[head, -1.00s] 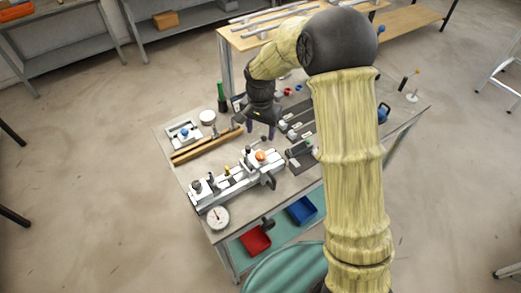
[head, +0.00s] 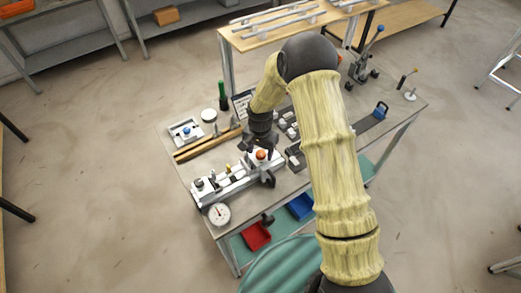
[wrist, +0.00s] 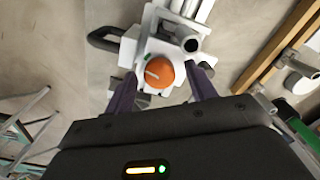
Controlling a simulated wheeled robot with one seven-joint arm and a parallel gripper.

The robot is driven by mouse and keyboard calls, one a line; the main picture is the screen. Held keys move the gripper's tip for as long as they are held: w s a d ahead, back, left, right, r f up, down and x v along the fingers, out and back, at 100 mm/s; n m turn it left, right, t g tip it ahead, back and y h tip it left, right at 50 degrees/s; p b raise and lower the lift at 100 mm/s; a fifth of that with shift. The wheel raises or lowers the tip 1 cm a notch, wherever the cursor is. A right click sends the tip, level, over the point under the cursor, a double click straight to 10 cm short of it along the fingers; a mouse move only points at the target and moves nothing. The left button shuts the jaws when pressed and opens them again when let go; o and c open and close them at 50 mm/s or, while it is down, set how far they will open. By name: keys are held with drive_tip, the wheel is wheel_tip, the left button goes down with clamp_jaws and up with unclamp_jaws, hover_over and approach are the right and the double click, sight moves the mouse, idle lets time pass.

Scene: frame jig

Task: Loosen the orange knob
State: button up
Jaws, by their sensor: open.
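The orange knob (wrist: 159,73) is round with a pale line across its top, and sits on the white end of the frame jig (wrist: 149,48). In the head view the knob (head: 261,155) is at the right end of the jig (head: 225,181). My gripper (wrist: 161,85) is open, with one dark finger at the left and one at the right of the knob in the wrist view. I cannot tell whether either finger touches it. In the head view my gripper (head: 262,149) is right over the knob, and its fingers partly overlap the jig's end.
A black handle (wrist: 103,38) sticks out beside the jig's end. A round dial gauge (head: 219,214) stands at the table's front. Wooden bars (head: 205,146) and a white fixture with a blue knob (head: 186,132) lie behind the jig. Red (head: 256,236) and blue bins (head: 300,206) sit below.

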drive_tip(key=c, duration=1)
drive_tip(key=shift+n, duration=0.4)
drive_tip(key=n+b, duration=0.2)
drive_tip(key=n, duration=0.1)
drive_tip(key=shift+w, duration=0.1)
drive_tip(key=n+b, duration=0.1)
drive_tip(key=n, duration=0.4)
drive_tip(key=shift+r+n+b, duration=0.1)
drive_tip(key=shift+n+b, duration=0.25)
drive_tip(key=shift+n, duration=0.05)
drive_tip(key=n, duration=1)
drive_tip(key=shift+r, duration=0.1)
